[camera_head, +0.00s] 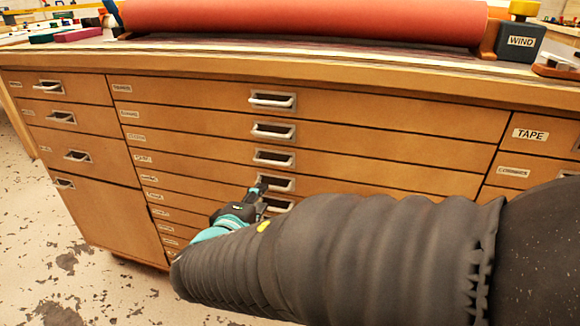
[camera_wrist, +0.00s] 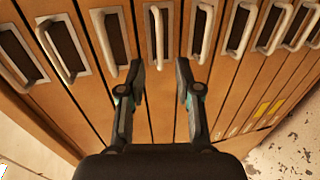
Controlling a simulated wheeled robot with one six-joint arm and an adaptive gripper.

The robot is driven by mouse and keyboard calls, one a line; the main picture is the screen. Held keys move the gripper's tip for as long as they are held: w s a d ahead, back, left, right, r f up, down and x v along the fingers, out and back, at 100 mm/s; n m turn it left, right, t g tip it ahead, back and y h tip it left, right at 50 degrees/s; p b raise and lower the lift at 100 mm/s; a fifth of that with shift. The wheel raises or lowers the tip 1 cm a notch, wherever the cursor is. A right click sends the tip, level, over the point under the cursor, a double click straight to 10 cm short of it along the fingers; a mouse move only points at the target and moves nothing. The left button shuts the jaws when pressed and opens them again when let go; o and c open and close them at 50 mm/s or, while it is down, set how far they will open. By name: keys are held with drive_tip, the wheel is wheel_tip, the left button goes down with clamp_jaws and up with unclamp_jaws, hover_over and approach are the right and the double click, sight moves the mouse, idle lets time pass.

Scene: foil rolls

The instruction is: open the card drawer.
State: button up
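The wide wooden drawers form a stack in the head view, each with a pale handle and a small label on the left. The fourth drawer's label (camera_head: 142,158) looks like CARD, but it is too small to read surely. My gripper (camera_head: 262,188) is by the handle of that drawer (camera_head: 277,184), partly covering it. In the wrist view, my gripper (camera_wrist: 160,75) is open and empty. A drawer handle (camera_wrist: 158,35) lies ahead, lined up between the fingers, which do not hold it. All drawers look shut.
Neighbouring handles (camera_wrist: 107,40) lie close on both sides in the wrist view. A red roll (camera_head: 300,18) and a WIND box (camera_head: 520,42) sit on the bench top. Narrower drawers flank the stack, including one labelled TAPE (camera_head: 530,134). My arm hides the lower right drawers.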

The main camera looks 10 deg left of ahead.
drive_tip(key=x, duration=0.5)
drive_tip(key=shift+w+f, duration=0.1)
drive_tip(key=shift+w, duration=0.2)
clamp_jaws()
